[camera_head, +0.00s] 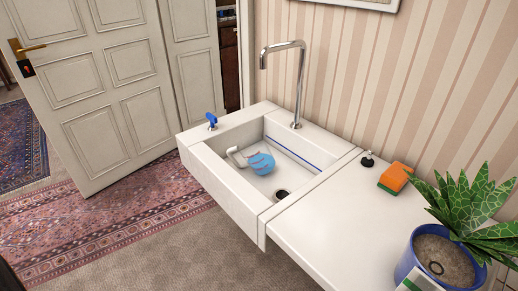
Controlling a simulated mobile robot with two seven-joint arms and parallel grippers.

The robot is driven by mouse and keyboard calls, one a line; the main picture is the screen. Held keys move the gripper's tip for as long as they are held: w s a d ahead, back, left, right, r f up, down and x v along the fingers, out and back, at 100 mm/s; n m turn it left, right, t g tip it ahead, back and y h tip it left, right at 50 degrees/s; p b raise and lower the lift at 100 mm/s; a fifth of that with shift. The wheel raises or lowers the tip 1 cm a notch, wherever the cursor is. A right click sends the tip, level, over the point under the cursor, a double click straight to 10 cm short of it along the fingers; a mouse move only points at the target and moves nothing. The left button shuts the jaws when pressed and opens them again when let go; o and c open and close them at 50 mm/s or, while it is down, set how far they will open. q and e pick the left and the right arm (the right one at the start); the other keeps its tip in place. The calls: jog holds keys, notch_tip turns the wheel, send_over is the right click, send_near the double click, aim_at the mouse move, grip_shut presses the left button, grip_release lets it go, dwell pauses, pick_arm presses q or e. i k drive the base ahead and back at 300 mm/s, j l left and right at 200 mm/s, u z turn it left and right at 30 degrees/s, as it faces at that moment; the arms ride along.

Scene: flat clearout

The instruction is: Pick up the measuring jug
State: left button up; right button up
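In the head view, a pale, rounded piece with a handle-like loop (236,156) lies in the white sink (236,190). Beside it in the basin is a rounded light-blue thing with reddish wavy marks (261,163). I cannot tell whether these are one object, nor whether either is the measuring jug; the pale part blends with the sink. No other jug shows clearly. Neither of my grippers is in view.
A tall tap (300,85) rises behind the sink, and a blue knob (212,119) stands on its left rim. The counter (335,215) holds an orange-and-green sponge (395,177) and a potted plant (440,262). A door (95,90) stands left; the rug (110,225) is clear.

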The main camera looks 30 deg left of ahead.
aim_at(251, 157)
jog(key=i+j+z, duration=0.1)
jog(key=j, duration=0.3)
jog(key=i+j+z, duration=0.1)
jog(key=j, duration=0.7)
jog(key=i+z, duration=0.05)
